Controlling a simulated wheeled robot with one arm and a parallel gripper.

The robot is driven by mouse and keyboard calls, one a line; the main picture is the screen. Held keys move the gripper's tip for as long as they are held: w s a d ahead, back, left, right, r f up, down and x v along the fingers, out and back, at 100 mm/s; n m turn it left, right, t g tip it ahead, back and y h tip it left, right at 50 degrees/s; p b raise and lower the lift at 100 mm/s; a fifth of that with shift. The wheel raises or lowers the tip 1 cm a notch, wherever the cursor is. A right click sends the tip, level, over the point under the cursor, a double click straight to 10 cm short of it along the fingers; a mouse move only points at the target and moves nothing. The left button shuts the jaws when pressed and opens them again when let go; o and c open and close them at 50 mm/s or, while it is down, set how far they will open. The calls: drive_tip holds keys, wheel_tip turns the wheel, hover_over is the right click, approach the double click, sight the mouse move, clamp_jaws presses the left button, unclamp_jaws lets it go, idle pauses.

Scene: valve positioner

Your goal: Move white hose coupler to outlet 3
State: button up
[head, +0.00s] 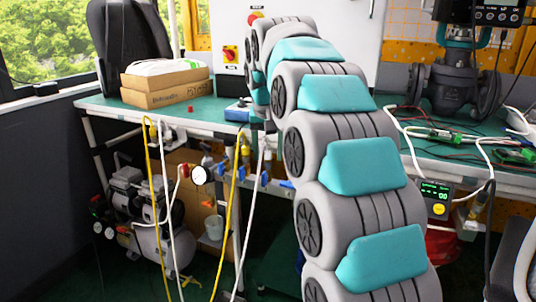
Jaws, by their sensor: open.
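One white hose (167,212) hangs from the left of the table's front edge. A second white hose (251,210) hangs from near the middle of that edge, close to my arm. The couplers at their upper ends are too small to make out. A row of outlets with blue valve handles (221,168) runs below the table edge. I see no readable numbers, so I cannot tell which is outlet 3. My arm rises through the middle and bends down at the table edge near the second white hose.
Yellow hoses (239,180) hang beside the white ones. A round gauge (201,175) sits left of the valves. A compressor (160,240) stands under the green table (105,104). Cardboard boxes (165,87) lie on top. A large valve (452,85) and cables stand at right.

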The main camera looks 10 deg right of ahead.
drive_tip(key=v, duration=0.4)
drive_tip(key=shift+r, duration=0.4)
drive_tip(key=s+f+n+g, duration=0.1)
drive_tip(key=s+f, duration=0.6)
drive_tip(key=s, duration=0.7)
drive_tip(key=s+f+n+g, duration=0.1)
drive_tip(key=s+f+g, duration=0.1)
drive_tip(key=s+f, duration=0.6)
drive_tip(key=s+f+g, duration=0.1)
drive_tip(key=s+f, duration=0.7)
drive_tip(key=s, duration=1.2)
drive_tip(key=shift+d+f+n+g+y+p, duration=0.2)
drive_tip(key=shift+n+g+y+p, duration=0.1)
drive_tip(key=shift+n+g+y, duration=0.1)
